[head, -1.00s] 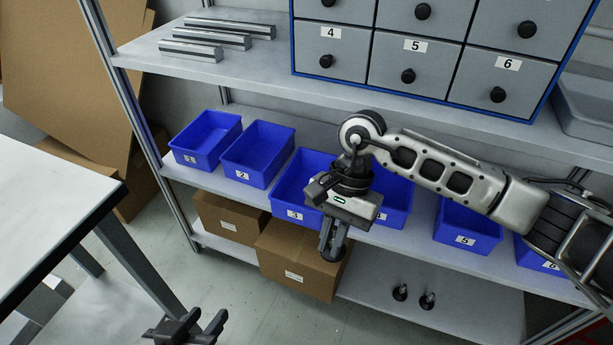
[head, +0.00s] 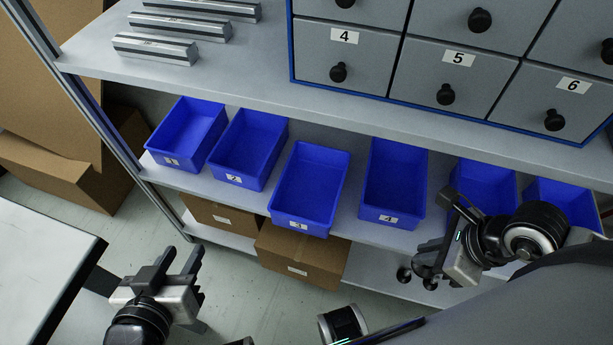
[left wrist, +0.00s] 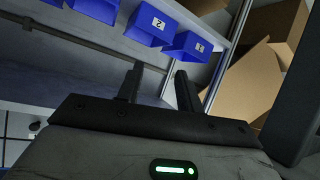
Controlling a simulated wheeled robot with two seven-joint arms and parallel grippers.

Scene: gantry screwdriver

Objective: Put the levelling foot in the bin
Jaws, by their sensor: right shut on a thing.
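My right gripper (head: 432,259) is shut in front of the shelf, below bins 4 and 5. A small dark thing, seemingly a levelling foot (head: 425,271), is at its fingertips, hard to make out. Two dark levelling feet stand on the lowest shelf, one (head: 404,274) left of the fingertips and one (head: 430,284) just below them. Blue bins 1 (head: 172,161), 2 (head: 234,180), 3 (head: 298,226) and 4 (head: 390,218) look empty; bins 5 and 6 are partly hidden by my right arm. My left gripper (head: 174,262) is open and empty at lower left.
The bins stand on the middle shelf (head: 352,229). Above is a shelf (head: 250,80) with metal profiles (head: 155,48) and a drawer cabinet (head: 375,60). Cardboard boxes (head: 300,257) sit below. A white table (head: 40,255) is at left.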

